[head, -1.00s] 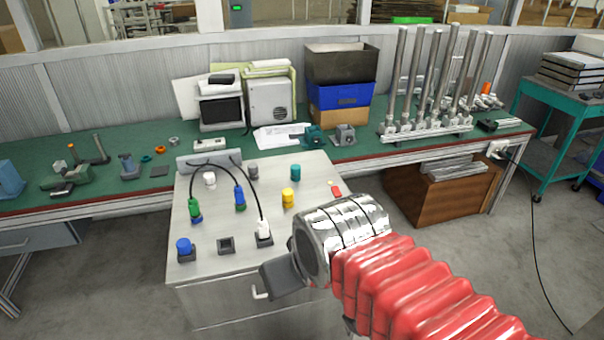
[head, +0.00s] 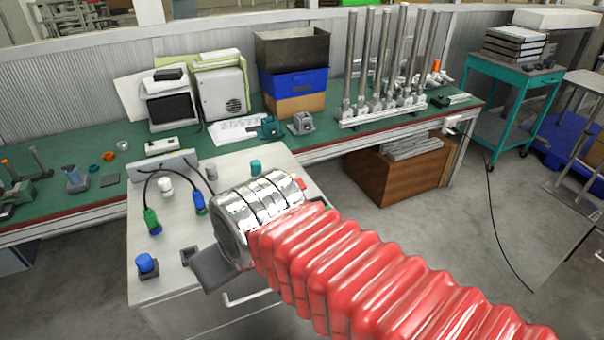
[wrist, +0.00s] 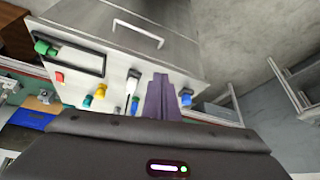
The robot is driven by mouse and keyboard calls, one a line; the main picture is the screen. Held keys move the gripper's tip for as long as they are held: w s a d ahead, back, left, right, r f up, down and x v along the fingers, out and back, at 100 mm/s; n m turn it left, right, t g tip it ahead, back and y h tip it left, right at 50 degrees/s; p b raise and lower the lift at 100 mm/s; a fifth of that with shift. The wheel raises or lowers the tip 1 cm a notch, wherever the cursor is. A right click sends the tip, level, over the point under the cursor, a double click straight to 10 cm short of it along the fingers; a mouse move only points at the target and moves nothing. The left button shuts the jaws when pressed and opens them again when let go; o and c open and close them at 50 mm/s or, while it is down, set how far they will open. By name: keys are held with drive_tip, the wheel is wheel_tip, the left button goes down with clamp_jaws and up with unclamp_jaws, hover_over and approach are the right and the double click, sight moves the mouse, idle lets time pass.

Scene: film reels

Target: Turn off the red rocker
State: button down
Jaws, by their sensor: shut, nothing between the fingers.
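The red rocker (head: 300,184) is a small red piece near the right edge of the light control panel (head: 235,165). My arm partly covers the area beside it. A red piece, seemingly the rocker, also shows in the wrist view (wrist: 59,77), left of my fingers. My gripper (head: 218,272) is dark, shut and empty, over the panel's front part, to the left of and nearer than the rocker. In the wrist view its closed fingers (wrist: 162,92) point at the panel, apart from the rocker. Whether the rocker is on or off is too small to tell.
The panel also bears a blue button (head: 146,262), a teal knob (head: 256,166), and green (head: 151,216) and blue plugs (head: 199,202) with black cables. A green-topped bench (head: 100,200) stands behind.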

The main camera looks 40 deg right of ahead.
drive_tip(key=w+d+r+m, duration=0.1)
drive_tip(key=w+d+r, duration=0.2)
drive_tip(key=w+d, duration=0.3)
drive_tip(key=m+g+h, duration=0.1)
drive_tip(key=m+g, duration=0.1)
hover_over(299, 180)
drive_tip(key=s+a, duration=0.1)
drive_tip(key=s, duration=0.5)
drive_tip(key=f, duration=0.2)
drive_tip(key=shift+w+a+r, duration=0.15)
drive_tip(key=shift+w+r, duration=0.05)
drive_tip(key=shift+w, duration=0.05)
drive_tip(key=x, duration=1.4)
drive_tip(key=shift+s, duration=0.15)
drive_tip(key=shift+a, duration=0.1)
